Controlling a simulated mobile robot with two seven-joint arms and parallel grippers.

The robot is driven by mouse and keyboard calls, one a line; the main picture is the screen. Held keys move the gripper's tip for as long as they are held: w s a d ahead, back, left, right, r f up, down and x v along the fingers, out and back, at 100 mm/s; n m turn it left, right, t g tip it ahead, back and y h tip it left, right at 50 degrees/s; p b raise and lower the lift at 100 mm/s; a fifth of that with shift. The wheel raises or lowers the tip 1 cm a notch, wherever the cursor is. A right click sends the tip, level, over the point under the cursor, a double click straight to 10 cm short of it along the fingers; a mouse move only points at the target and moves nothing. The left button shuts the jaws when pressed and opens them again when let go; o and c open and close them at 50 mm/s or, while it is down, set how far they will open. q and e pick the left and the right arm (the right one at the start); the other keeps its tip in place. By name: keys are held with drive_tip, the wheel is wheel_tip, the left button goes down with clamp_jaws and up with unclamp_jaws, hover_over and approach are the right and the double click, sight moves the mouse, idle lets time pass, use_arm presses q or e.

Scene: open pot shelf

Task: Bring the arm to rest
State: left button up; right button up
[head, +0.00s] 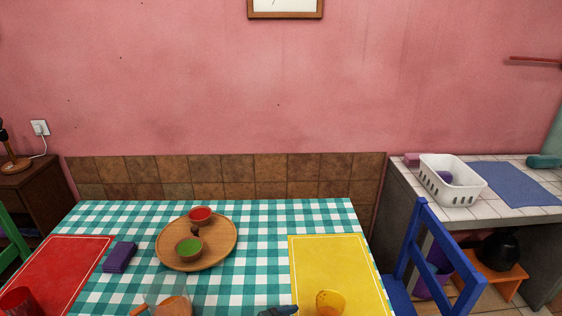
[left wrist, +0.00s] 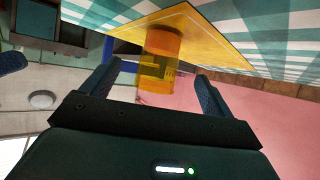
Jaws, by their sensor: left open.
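My left gripper (left wrist: 157,72) is open in the left wrist view, with its two dark fingers spread wide. A translucent orange-yellow cup (left wrist: 160,55) shows in the gap between the fingers, with space on both sides, so it is not gripped. In the head view the cup (head: 330,302) stands on the yellow placemat (head: 340,260) at the bottom edge. A dark tip, seemingly of my left gripper (head: 278,311), shows just left of the cup; the rest is out of frame. My right gripper is in neither view.
A glass vessel (head: 172,302) stands near the front edge. A purple block (head: 119,257) lies by the red placemat (head: 60,270). A blue chair (head: 425,250) stands right.

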use_arm(q)
drive_tip(key=s+a+r+n+g+y, duration=0.25)
drive_tip(key=s+a+n+y, duration=0.25)
drive_tip(key=s+a, duration=0.7)
drive_tip(key=s+a+r+n+g+y, duration=0.1)
drive_tip(key=s+a+r+n+y, duration=0.3)
drive_tip(key=s+a, duration=0.8)
drive_tip(key=w+d+f+t+h, duration=0.2)
drive_tip(key=w+d+f+t, duration=0.1)
drive_tip(key=w+f+t, duration=0.3)
wheel_tip(320, 180, down, 4)
drive_tip(key=shift+w+d+m, duration=0.4)
drive_tip(key=shift+w, duration=0.75)
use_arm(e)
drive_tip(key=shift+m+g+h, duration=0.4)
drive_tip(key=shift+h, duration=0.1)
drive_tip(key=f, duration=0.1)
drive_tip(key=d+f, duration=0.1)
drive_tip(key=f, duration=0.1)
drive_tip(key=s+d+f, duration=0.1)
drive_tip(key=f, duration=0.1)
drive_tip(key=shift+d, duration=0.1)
use_arm(q)
drive_tip(key=shift+t, duration=0.25)
